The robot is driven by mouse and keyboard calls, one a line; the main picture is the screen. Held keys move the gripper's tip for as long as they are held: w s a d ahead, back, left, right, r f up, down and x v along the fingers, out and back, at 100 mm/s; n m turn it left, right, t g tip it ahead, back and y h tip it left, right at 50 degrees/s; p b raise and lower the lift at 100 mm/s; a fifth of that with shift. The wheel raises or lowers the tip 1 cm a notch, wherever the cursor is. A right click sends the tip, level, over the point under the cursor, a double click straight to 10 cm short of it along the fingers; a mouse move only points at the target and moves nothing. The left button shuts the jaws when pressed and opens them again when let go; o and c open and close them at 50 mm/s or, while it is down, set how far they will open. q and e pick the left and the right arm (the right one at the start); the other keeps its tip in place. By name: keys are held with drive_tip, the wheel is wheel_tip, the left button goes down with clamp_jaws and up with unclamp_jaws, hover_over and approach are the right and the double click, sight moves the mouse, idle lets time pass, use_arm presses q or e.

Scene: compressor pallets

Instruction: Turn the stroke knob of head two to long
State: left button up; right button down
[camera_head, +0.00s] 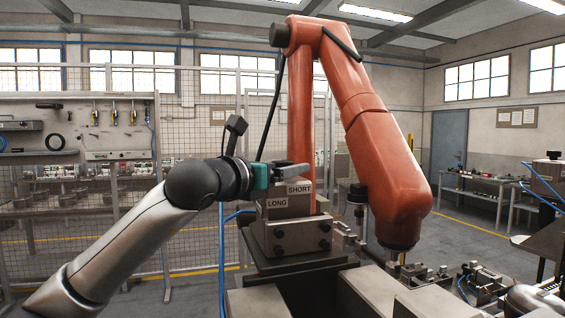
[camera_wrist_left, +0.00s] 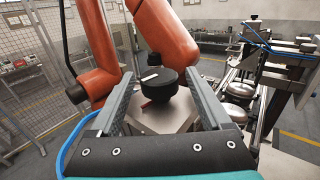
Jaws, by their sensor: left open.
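In the left wrist view a round black knob (camera_wrist_left: 160,86) with a pale mark on its top stands on a light metal block (camera_wrist_left: 160,118). A small red mark shows at its base. My left gripper (camera_wrist_left: 161,74) is open, its two fingers on either side of the knob, with gaps visible. In the head view my left gripper (camera_head: 300,170) is over the block with the LONG label (camera_head: 277,203) and the SHORT label (camera_head: 299,188). The knob is not clearly seen there. I cannot read a head number.
A large orange robot arm (camera_head: 365,110) stands close behind and to the right of the block. A black-capped post (camera_head: 357,194) is behind it. Metal fixtures (camera_head: 480,283) are at the lower right. A mesh fence (camera_head: 215,130) stands behind.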

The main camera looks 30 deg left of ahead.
use_arm(q)
clamp_jaws()
idle(0.7)
